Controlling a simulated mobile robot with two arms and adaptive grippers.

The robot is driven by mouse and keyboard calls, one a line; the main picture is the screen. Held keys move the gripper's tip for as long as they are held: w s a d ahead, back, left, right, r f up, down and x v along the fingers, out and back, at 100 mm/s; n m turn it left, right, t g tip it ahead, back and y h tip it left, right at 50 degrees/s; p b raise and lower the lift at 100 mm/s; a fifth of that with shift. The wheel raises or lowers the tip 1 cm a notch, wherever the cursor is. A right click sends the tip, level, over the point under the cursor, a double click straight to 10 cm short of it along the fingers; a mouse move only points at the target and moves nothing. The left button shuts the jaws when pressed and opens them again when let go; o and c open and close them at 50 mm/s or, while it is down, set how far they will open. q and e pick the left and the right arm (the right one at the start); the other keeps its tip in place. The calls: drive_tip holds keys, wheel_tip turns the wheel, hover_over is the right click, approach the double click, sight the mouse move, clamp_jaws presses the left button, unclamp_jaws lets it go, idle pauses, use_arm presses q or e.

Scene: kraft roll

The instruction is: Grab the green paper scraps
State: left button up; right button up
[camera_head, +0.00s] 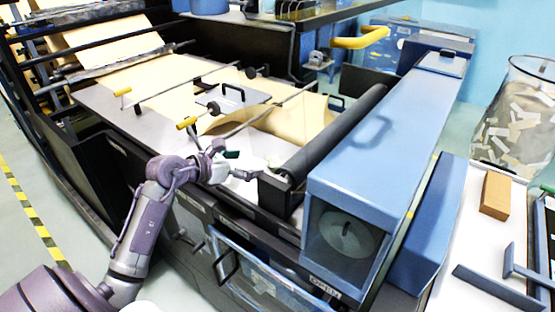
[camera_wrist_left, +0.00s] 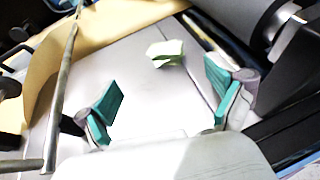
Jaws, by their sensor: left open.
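A pale green paper scrap (camera_wrist_left: 166,53) lies crumpled on the grey metal bed of the machine, seen in the left wrist view. It sits ahead of my left gripper (camera_wrist_left: 165,105), between the lines of its two teal-padded fingers and nearer the right one. The fingers are wide apart with nothing between them. In the head view my left gripper (camera_head: 243,165) is over the bed beside the dark roller, and I cannot clearly make out the scrap there. My right gripper is not in view.
The dark roller (camera_head: 335,130) and blue housing (camera_head: 375,150) stand right of the gripper. Kraft paper (camera_head: 295,118) and thin rods cross the bed. A clear bin (camera_head: 515,115) of paper pieces and a brown block (camera_head: 496,195) are at the right.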

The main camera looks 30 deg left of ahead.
sight(269, 163)
use_arm(q)
drive_tip(key=x, duration=0.4)
drive_tip(key=shift+r+p, duration=0.1)
drive_tip(key=shift+p, duration=0.2)
drive_tip(key=shift+w+d, duration=0.15)
drive_tip(key=shift+w, duration=0.15)
drive_tip(key=shift+w+d+f+p, duration=0.1)
drive_tip(key=shift+w+f+p, duration=0.1)
drive_tip(key=shift+w+p, duration=0.1)
drive_tip(key=shift+w+d+f+p, duration=0.3)
drive_tip(key=shift+w+d+p, duration=0.25)
drive_tip(key=shift+w+p, duration=0.3)
drive_tip(key=x, duration=0.2)
drive_tip(key=shift+w+f, duration=0.15)
drive_tip(key=shift+f, duration=0.2)
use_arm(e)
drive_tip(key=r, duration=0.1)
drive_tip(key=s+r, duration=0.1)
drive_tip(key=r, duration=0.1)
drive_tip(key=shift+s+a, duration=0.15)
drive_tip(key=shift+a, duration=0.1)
use_arm(q)
drive_tip(key=shift+c, duration=1.3)
drive_tip(key=c, duration=0.6)
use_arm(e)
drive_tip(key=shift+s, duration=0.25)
